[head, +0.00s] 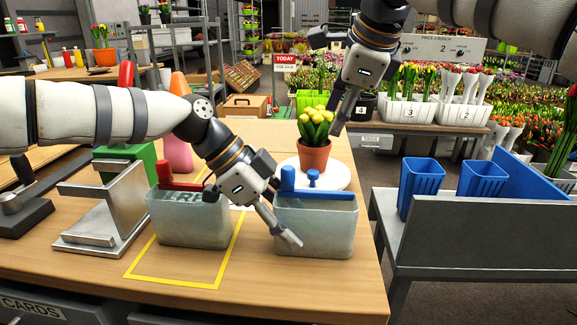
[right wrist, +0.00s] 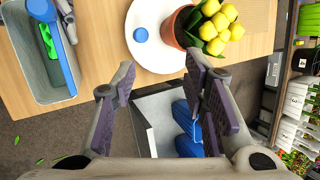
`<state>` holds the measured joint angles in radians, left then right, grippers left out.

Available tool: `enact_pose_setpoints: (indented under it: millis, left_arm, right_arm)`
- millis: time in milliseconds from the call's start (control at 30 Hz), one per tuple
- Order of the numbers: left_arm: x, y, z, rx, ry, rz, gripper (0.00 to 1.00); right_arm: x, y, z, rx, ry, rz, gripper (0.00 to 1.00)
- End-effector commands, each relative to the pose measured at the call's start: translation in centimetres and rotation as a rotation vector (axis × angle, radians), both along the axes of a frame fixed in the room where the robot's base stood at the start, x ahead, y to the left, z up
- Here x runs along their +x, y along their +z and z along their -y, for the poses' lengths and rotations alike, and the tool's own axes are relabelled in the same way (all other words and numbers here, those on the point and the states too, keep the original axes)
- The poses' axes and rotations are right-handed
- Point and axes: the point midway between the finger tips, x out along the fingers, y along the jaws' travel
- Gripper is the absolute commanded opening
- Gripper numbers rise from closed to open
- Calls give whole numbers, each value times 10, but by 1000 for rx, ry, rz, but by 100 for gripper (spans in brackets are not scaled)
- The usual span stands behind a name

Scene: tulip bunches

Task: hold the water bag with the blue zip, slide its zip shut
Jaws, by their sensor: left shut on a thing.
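The water bag with the blue zip (head: 335,238) stands upright at the front right of the table. Its blue zip strip (head: 330,195) runs along the top, with an upright blue tab (head: 288,178) at the left end. In the right wrist view the bag (right wrist: 22,55) is at the top left; its mouth looks open, with something green inside. My left gripper (head: 288,236) is shut on the bag's front left side; the exact grip is partly hidden. My right gripper (head: 342,112) is in the air behind and above the bag, its fingers apart and empty in the right wrist view (right wrist: 163,72).
A similar bag with a red zip (head: 185,222) stands left, inside a yellow outline. A white round stand (head: 338,178) behind the blue-zip bag bears a blue knob (head: 313,177) and potted yellow tulips (head: 315,125). A metal stand (head: 105,215) is at left. Blue buckets (head: 420,185) are at right.

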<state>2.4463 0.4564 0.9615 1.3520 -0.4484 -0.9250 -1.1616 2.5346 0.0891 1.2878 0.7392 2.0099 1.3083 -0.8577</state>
Motion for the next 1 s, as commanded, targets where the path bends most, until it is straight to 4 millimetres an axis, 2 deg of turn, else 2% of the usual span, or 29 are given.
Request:
enact_pose_setpoints:
  millis: [33, 100, 200, 333, 467, 800, 1000]
  left_arm:
    - [0, 0, 0, 1, 0, 0, 22]
    - [0, 0, 0, 1, 0, 0, 22]
    - [0, 0, 0, 1, 0, 0, 22]
    - [0, 0, 0, 0, 0, 0, 22]
    - [0, 0, 0, 0, 0, 0, 22]
    - [0, 0, 0, 0, 0, 0, 22]
    - [0, 0, 0, 0, 0, 0, 22]
  right_arm:
    - [-20, 3, -20, -18, 21, -41, 40]
    - [-47, 6, -40, -48, 42, -105, 40]
    - [-79, 10, -59, -91, 60, -170, 40]
    - [-100, 11, -69, -125, 71, -215, 40]
    - [-102, 2, -72, -135, 73, -225, 40]
    - [-89, -56, -79, -132, 72, -225, 40]
    - [-85, -73, -81, -132, 73, -223, 40]
